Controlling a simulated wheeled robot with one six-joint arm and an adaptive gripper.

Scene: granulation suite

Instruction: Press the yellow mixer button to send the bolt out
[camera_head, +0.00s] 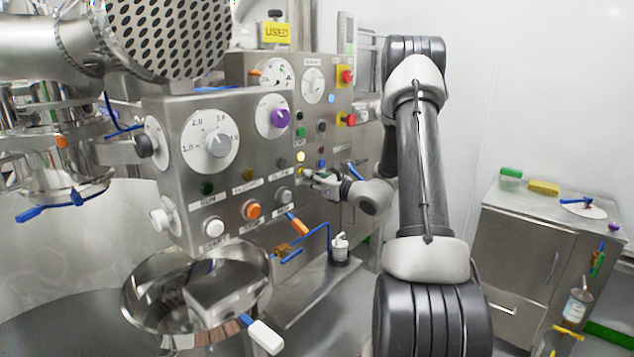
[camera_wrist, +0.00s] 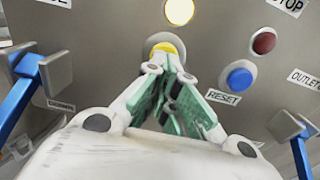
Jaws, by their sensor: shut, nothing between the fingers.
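The yellow mixer button (camera_wrist: 163,46) sits on the steel control panel (camera_head: 170,125), below a lit pale-yellow lamp (camera_wrist: 179,11). The lamp also glows in the head view (camera_head: 300,157). My gripper (camera_wrist: 168,68) is shut with nothing in it, its green-padded fingers pointing at the panel. Its fingertips are right at the yellow button and cover its lower part. I cannot tell whether they press it in. In the head view my gripper (camera_head: 307,175) reaches the panel's right part from the right. No bolt can be made out.
A blue RESET button (camera_wrist: 239,77) and a dark red button (camera_wrist: 264,43) lie right of the fingers. Blue-handled levers stand on both sides, left (camera_wrist: 22,108) and right (camera_wrist: 301,158). A steel bowl (camera_head: 140,308) is below the panel. A steel cabinet (camera_head: 518,245) stands far right.

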